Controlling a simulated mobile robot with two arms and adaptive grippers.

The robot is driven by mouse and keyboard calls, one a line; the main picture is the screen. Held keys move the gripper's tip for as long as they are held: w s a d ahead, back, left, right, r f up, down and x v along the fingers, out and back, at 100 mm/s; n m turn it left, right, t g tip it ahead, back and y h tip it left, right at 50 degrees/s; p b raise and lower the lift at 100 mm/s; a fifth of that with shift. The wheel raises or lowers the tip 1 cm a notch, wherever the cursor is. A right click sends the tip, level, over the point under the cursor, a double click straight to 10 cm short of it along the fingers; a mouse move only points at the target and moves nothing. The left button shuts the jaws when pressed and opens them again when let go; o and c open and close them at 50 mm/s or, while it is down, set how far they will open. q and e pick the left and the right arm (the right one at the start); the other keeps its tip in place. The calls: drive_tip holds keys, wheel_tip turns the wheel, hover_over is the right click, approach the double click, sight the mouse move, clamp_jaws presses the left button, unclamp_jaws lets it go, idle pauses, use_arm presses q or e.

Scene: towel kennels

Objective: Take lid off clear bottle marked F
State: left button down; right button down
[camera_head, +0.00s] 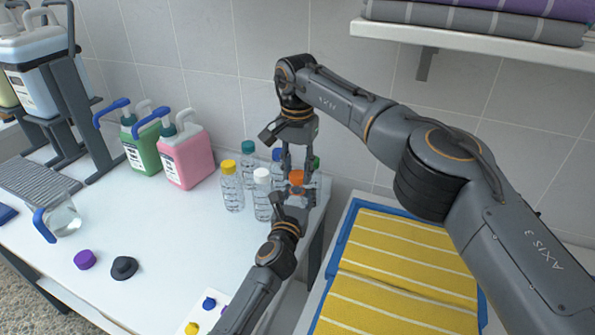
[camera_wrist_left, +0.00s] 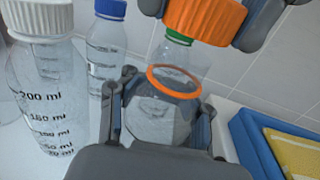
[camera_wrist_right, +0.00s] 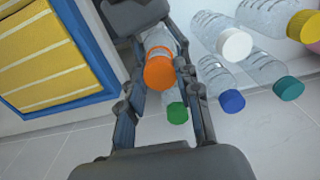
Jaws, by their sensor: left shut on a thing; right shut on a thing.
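A clear bottle (camera_wrist_left: 160,118) is held upright in my left gripper (camera_head: 293,196), whose fingers are shut on its body in the left wrist view. An orange ring (camera_wrist_left: 173,82) circles its open neck. The orange lid (camera_head: 297,176) is in my right gripper (camera_head: 298,165), with fingers on both sides. In the left wrist view the lid (camera_wrist_left: 204,18) is above the bottle and apart from it. The right wrist view shows the lid (camera_wrist_right: 160,73) end-on between the fingers. I cannot make out a letter F on the bottle.
Bottles with yellow (camera_head: 229,167), white (camera_head: 262,176), teal (camera_head: 248,147), blue (camera_wrist_right: 231,101) and green (camera_wrist_right: 177,112) lids stand close by. Yellow towels (camera_head: 400,270) lie at right.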

sight(297, 174)
drive_tip(key=shift+r, duration=2)
use_arm(q)
drive_tip(key=c, duration=0.5)
unclamp_jaws()
drive_tip(key=v, duration=1.2)
